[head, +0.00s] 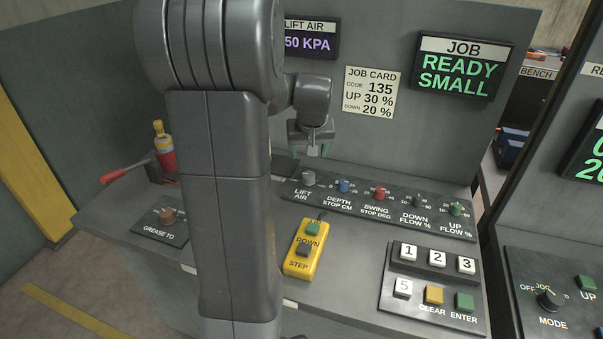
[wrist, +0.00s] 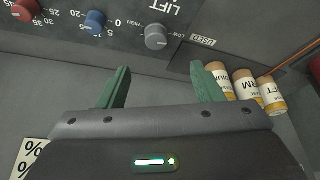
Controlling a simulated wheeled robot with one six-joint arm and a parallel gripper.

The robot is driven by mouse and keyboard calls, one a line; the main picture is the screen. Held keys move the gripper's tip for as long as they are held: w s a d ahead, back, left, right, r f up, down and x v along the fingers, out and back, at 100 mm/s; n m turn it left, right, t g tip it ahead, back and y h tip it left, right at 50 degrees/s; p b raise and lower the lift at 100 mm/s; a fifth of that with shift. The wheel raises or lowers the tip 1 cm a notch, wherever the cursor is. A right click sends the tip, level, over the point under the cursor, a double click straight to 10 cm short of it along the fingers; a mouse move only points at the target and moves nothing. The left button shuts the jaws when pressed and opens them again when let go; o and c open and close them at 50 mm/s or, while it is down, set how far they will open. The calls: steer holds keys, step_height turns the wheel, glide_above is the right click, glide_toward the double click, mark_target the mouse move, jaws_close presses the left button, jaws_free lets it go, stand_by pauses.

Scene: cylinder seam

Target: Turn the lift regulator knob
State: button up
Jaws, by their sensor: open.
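The lift air knob (head: 308,179) is a grey round knob at the left end of the dark knob strip, above the label LIFT AIR. In the wrist view the same grey knob (wrist: 157,36) lies ahead of my fingers, between marks reading LOW and HIGH. My gripper (head: 312,150) hangs above the strip near this knob. In the wrist view my gripper (wrist: 162,88) has its two green fingers spread wide, with nothing between them. The fingertips are apart from the knob. A display (head: 308,41) on the panel reads LIFT AIR and 50 KPA.
A yellow step pendant (head: 304,248) and a keypad (head: 433,285) lie in front. Labelled cylinders (wrist: 245,84) stand beside my right finger in the wrist view. A red-handled grease tool (head: 163,150) stands left.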

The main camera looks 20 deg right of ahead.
mark_target(308, 175)
steer(key=x, duration=0.4)
steer(key=p+x, duration=0.1)
steer(key=x, duration=0.8)
steer(key=shift+w+d+p, duration=0.1)
steer(key=shift+d+p, duration=0.2)
steer(key=shift+d, duration=0.05)
steer(key=shift+c, duration=0.4)
steer(key=c, duration=0.9)
steer(key=shift+m, duration=0.4)
steer(key=m+h+b, duration=0.1)
steer(key=m+b, duration=0.1)
steer(key=shift+a+f+b, duration=0.1)
steer(key=shift+f+b, duration=0.05)
steer(key=shift+b, duration=0.15)
steer(key=m+g+h+b, duration=0.1)
steer(key=m+b, duration=0.2)
steer(key=b, duration=0.1)
steer(key=shift+w+m, duration=0.1)
steer(key=shift+m, duration=0.2)
steer(key=shift+m+b, duration=0.7)
steer(key=shift+b, duration=0.25)
steer(key=shift+r+g, duration=0.25)
steer(key=shift+g, duration=0.05)
